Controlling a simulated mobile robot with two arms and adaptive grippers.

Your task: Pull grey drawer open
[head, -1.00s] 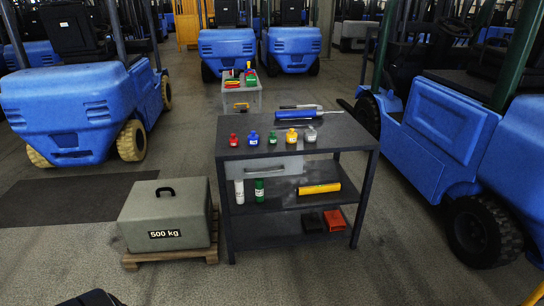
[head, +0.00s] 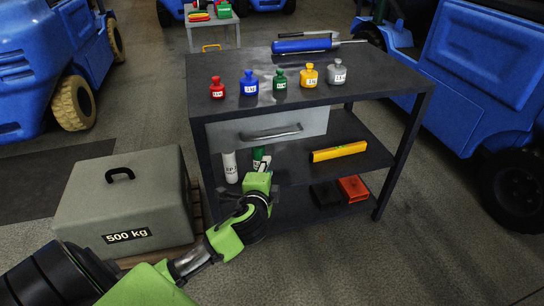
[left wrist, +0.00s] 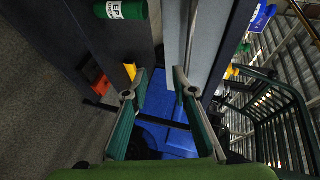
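The grey drawer (head: 225,135) sits shut under the top of the dark workbench (head: 300,88). Its bar handle (head: 272,133) runs across the front. My left gripper (head: 264,163) is just below and in front of the drawer, apart from the handle. In the left wrist view its two fingers (left wrist: 160,76) are spread with nothing between them. A pale grey panel, apparently the drawer front (left wrist: 213,45), rises beyond the fingers there. My right gripper is not in view.
Several small coloured weights stand on the benchtop, with a blue tool (head: 302,45) behind. White (head: 230,167) and green bottles and a yellow level (head: 338,152) lie or stand on the middle shelf. A 500 kg block (head: 125,205) stands left. Floor in front is clear.

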